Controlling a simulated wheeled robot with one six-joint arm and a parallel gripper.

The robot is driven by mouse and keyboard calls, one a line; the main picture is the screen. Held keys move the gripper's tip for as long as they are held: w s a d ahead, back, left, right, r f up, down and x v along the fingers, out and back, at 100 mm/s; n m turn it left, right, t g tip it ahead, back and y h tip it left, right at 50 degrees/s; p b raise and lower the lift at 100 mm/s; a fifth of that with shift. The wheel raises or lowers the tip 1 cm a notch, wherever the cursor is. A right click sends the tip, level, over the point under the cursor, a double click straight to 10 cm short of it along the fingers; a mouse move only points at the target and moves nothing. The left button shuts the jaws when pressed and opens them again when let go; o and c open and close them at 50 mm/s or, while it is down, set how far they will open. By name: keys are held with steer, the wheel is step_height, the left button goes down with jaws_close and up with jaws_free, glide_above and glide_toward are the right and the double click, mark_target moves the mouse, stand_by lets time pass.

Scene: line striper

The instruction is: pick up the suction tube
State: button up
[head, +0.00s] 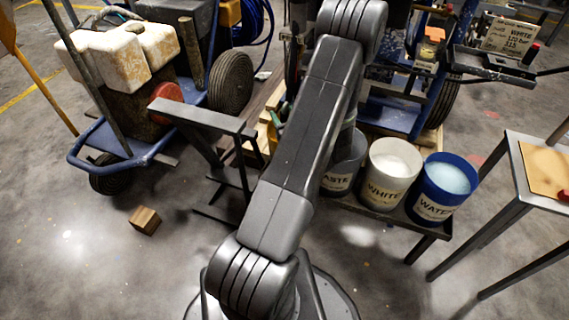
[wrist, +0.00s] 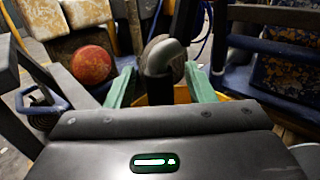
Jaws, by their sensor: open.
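In the wrist view a grey bent tube (wrist: 163,57), which looks like the suction tube, stands upright with its elbow at the top. My gripper (wrist: 160,69) is open, with one green finger on each side of the tube. I cannot tell whether either finger touches it. The tube's lower part is hidden behind my gripper's body. A yellow surface (wrist: 182,95) shows just behind the tube. In the head view my arm hides the tube and most of my gripper.
A blue cart (head: 88,160) with stained white containers stands at left. A dark metal frame (head: 205,118) is close left of my arm. WASTE, WHITE (head: 385,190) and WATER (head: 440,205) buckets stand on a low bench at right. A wooden block (head: 145,219) lies on open floor.

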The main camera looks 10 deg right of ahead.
steer(key=shift+w+a, duration=0.25)
steer(key=shift+w, duration=0.75)
jaws_close()
steer(key=shift+r, duration=0.15)
